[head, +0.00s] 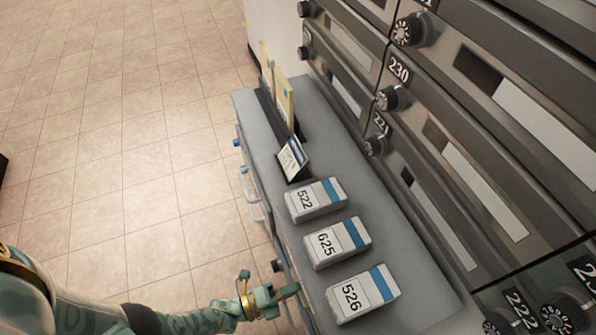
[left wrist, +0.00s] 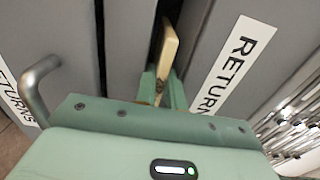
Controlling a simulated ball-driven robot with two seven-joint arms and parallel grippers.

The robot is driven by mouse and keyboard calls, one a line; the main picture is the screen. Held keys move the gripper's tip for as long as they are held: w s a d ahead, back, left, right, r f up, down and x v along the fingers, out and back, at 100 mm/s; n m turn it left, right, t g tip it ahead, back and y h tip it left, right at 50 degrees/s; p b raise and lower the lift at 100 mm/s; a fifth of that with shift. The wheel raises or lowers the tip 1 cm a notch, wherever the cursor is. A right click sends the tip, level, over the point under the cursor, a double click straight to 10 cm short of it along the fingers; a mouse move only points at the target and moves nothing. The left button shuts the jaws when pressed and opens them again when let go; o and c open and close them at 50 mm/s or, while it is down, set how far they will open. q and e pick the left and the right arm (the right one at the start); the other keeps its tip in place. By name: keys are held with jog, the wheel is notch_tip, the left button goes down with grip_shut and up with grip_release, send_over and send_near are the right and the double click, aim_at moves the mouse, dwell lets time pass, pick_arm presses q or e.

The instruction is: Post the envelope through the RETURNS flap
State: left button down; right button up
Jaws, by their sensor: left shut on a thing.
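My left gripper (head: 268,301) is low at the front of the grey cabinet, beside its front edge. In the left wrist view its fingers (left wrist: 163,92) are shut on a narrow cream piece, which looks like the envelope (left wrist: 170,40) seen nearly edge-on. The piece points away from the gripper beside a dark gap between grey panels. A RETURNS label (left wrist: 235,62) is on the panel at right, and another RETURNS label (left wrist: 14,112) shows at far left. Whether the envelope's far end is inside an opening cannot be told. My right gripper is not in view.
Boxes 522 (head: 316,200), 625 (head: 338,243) and 526 (head: 362,294) lie on the grey cabinet top (head: 385,215). Behind them are a small sign (head: 292,158) and a dark rack with upright envelopes (head: 284,97). Mailboxes line the right. Tiled floor (head: 120,140) is clear at left.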

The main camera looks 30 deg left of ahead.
pick_arm(q)
jog(key=shift+w+d, duration=0.1)
jog(key=shift+w, duration=0.05)
jog(key=c, duration=1.4)
grip_release()
jog(key=shift+c, duration=0.2)
jog(key=shift+v, duration=0.75)
jog(key=shift+o, duration=0.2)
jog(key=v, duration=0.7)
jog(key=shift+s+a, duration=0.2)
jog(key=shift+s, duration=0.05)
grip_shut()
